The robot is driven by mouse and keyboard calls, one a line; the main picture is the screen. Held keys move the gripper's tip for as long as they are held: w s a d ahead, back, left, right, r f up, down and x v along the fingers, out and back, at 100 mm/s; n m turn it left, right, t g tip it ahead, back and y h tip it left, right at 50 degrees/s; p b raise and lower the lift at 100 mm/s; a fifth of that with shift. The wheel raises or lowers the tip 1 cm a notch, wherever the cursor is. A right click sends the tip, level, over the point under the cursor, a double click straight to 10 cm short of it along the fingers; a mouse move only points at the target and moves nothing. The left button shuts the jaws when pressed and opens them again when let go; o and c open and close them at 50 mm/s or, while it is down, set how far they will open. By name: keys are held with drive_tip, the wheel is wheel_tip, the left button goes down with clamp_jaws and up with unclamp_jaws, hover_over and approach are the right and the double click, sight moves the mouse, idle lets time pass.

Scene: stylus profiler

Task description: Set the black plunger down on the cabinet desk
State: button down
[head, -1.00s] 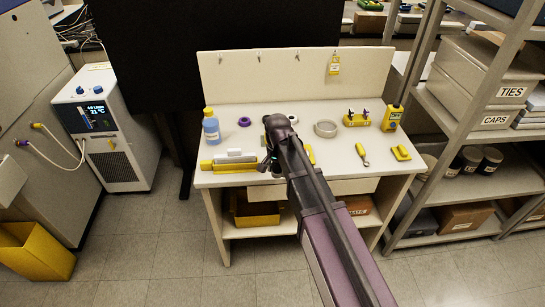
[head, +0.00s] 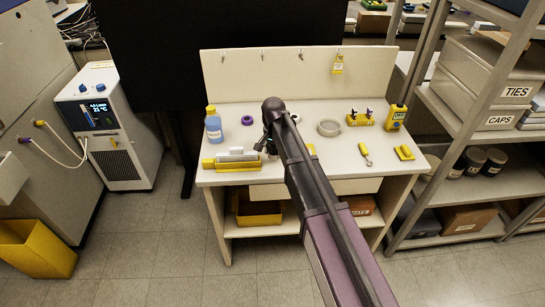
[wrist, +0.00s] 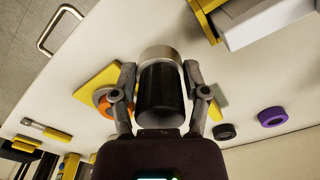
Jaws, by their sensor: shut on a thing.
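The black plunger (wrist: 160,95) is a dark cylinder with a pale metallic end. In the wrist view it sits between the two fingers of my gripper (wrist: 160,82), which is shut on it. In the head view my gripper (head: 268,146) is over the left-middle part of the white desk (head: 300,170), mostly hidden behind my own arm. The plunger cannot be made out clearly there. The desk top also fills much of the wrist view (wrist: 100,50). I cannot tell whether the plunger touches it.
Near my gripper are a purple ring (wrist: 272,117), a black ring (wrist: 224,131), an orange ring (wrist: 104,104) and a yellow piece (wrist: 97,82). A blue bottle (head: 213,128) and yellow tray (head: 232,164) stand at the left. Bare desk shows at the front right (head: 335,165).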

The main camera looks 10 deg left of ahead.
sight(273, 156)
drive_tip(key=shift+w+a, duration=0.1)
drive_tip(key=shift+w, duration=0.15)
drive_tip(key=shift+w+a+f+b, duration=0.15)
drive_tip(key=shift+w+f+b, duration=0.2)
drive_tip(key=shift+f+b, duration=1.45)
drive_tip(key=shift+f, duration=0.05)
drive_tip(key=shift+f, duration=0.15)
drive_tip(key=shift+c, duration=0.5)
unclamp_jaws()
drive_tip(key=shift+r, duration=0.25)
wheel_tip(273, 156, up, 12)
drive_tip(key=p, duration=1.2)
